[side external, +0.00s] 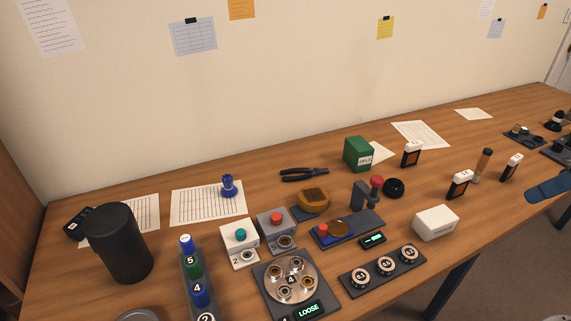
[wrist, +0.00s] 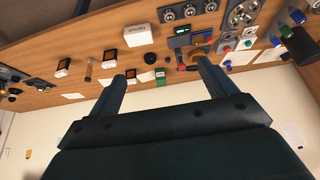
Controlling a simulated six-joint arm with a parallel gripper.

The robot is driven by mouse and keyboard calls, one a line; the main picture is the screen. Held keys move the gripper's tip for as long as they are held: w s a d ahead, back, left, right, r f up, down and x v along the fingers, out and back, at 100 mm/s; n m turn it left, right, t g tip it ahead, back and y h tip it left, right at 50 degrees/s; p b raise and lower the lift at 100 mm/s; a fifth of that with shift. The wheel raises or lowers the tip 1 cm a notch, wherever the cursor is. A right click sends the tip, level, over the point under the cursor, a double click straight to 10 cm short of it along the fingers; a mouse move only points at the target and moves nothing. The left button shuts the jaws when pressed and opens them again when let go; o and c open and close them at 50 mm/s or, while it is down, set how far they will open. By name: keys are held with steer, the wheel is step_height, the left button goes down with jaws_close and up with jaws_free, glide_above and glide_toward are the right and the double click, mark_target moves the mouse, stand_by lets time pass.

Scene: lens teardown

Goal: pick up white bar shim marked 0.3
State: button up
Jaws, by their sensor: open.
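A dark tray (side external: 372,287) near the front of the table holds three round pieces with pale faces and dark marks: a left one (side external: 359,279), a middle one (side external: 385,267) and a right one (side external: 410,254). The marks are too small to read surely, so I cannot tell which is the 0.3 shim. The tray also shows at the top of the wrist view (wrist: 190,12). My gripper (wrist: 160,71) is open, with nothing between its fingers. In the side view its blue end (side external: 549,189) is at the right edge, well away from the tray.
A white box (side external: 436,222) stands right of the tray. A round plate reading LOOSE (side external: 291,278) is left. Upright holders (side external: 459,185) stand at right.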

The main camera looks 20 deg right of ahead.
steer(key=w+d+r, duration=0.2)
steer(key=w, duration=0.4)
steer(key=w+d+r, duration=0.1)
steer(key=w, duration=0.5)
steer(key=g, duration=0.1)
glide_above(415, 144)
steer(key=s, duration=0.5)
step_height(415, 144, down, 17)
steer(key=shift+w, duration=0.15)
steer(key=shift+x, duration=4.15)
steer(key=shift+f, duration=0.2)
